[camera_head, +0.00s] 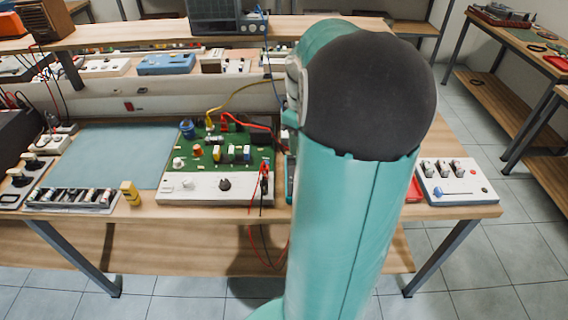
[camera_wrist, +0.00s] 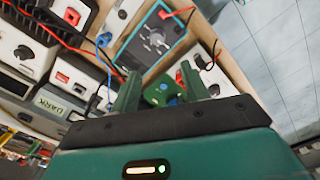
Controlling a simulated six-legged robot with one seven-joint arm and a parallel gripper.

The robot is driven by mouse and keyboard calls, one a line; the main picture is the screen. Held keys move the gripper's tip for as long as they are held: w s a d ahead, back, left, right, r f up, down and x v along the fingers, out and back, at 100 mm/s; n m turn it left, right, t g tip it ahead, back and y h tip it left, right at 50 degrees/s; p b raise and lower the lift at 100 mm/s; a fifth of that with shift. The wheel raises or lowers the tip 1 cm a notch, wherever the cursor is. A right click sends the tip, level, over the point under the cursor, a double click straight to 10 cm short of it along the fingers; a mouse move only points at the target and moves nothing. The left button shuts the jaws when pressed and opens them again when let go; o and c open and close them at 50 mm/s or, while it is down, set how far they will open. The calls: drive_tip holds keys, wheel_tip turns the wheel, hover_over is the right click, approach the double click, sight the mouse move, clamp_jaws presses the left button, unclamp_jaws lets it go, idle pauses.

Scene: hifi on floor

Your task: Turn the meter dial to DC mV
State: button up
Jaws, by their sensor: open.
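The meter (camera_wrist: 143,50) shows in the wrist view, a dark-faced box with a teal rim, ahead of my fingers and tilted in the picture. I cannot tell any contact with the dial. In the head view my arm hides my gripper and nearly all of the meter.
Red and blue leads run near the meter. A white switch box (camera_head: 456,182) sits at the bench's right edge.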

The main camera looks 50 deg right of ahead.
drive_tip(key=f, duration=1.4)
drive_tip(key=shift+s+d, duration=0.15)
drive_tip(key=shift+d, duration=0.15)
drive_tip(key=c, duration=1)
